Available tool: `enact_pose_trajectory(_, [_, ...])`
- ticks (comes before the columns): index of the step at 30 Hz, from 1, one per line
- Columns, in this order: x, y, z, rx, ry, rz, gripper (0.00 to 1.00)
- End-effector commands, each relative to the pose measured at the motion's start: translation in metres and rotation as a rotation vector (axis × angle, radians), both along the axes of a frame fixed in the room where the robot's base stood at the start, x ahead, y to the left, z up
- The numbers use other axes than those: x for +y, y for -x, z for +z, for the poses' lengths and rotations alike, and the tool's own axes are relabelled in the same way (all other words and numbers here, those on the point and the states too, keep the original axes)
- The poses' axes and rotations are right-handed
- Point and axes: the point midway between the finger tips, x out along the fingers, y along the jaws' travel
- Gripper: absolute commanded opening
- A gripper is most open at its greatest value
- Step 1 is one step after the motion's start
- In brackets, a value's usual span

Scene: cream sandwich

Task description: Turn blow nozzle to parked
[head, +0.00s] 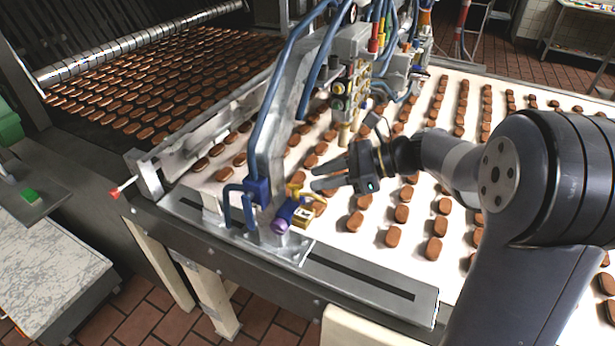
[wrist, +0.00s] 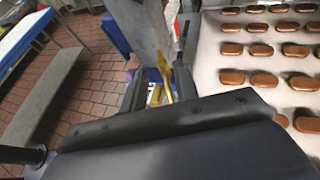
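The blow nozzle assembly (head: 290,212) sits at the near edge of the conveyor, below a grey bracket with blue hoses. It has a purple cylinder (head: 281,225), a yellow block (head: 303,214) and a thin yellow lever (head: 294,190) standing up from it. My gripper (head: 313,178) is just right of the lever, above the belt, with its two dark fingers apart. In the wrist view the yellow lever (wrist: 163,82) shows ahead, in the gap between my fingers (wrist: 158,88). No contact is visible. The nozzle's outlet and exact angle are hard to make out.
Rows of brown biscuits (head: 401,213) lie on the white belt under and right of my gripper. The grey bracket (head: 277,120) with hoses and valves rises close behind the nozzle. A marble-topped table (head: 50,275) stands at the lower left.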

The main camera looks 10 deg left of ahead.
Motion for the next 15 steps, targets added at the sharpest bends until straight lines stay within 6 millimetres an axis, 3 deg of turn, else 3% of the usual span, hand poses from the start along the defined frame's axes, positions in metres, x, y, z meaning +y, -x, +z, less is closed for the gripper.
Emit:
enact_pose_trajectory(6, [0.028, 0.002, -0.011, 0.001, -0.001, 0.002, 0.29])
enact_pose_trajectory(15, [0.036, 0.002, -0.015, 0.000, 0.000, -0.001, 0.29])
